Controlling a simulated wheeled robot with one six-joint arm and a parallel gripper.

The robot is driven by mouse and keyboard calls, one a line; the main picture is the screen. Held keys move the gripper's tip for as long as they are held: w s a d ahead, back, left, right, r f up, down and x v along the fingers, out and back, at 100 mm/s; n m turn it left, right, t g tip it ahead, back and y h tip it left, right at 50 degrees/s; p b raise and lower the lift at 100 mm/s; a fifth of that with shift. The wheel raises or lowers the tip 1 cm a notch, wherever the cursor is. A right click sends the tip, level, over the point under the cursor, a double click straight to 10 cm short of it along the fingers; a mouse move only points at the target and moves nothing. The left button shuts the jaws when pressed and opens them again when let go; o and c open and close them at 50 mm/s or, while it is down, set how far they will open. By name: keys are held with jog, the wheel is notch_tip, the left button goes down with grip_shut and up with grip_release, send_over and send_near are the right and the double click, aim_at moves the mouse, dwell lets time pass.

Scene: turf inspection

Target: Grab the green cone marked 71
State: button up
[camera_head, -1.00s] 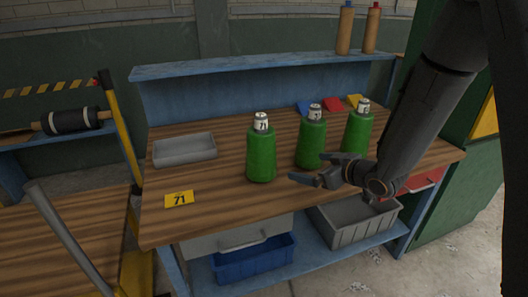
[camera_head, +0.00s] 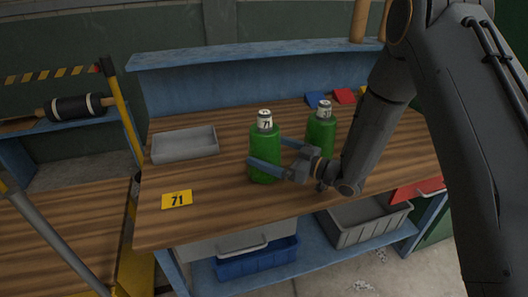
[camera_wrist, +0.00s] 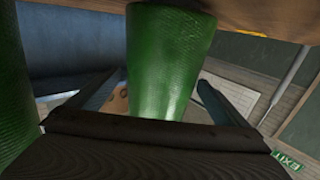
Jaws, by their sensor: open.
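The green cone marked 71 (camera_head: 265,150) stands upright on the wooden bench, with a white label near its top. My gripper (camera_head: 276,156) is open at its right side, low on the body. One finger passes across its front and the other is at its far side. In the wrist view the cone (camera_wrist: 168,60) fills the space between the two spread fingers (camera_wrist: 155,98); I cannot tell whether they touch it. A second green cone (camera_head: 321,135) stands behind and right, its number too small to read.
A grey tray (camera_head: 184,146) and a yellow 71 card (camera_head: 177,199) lie left on the bench (camera_head: 225,205). A blue back shelf (camera_head: 250,55) runs behind. A blue bin (camera_head: 257,262) and a grey bin (camera_head: 368,226) sit below.

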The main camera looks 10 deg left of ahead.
jog(key=p+x, duration=0.2)
jog(key=x, duration=0.3)
jog(key=shift+a, duration=0.2)
jog(key=c, duration=1.7)
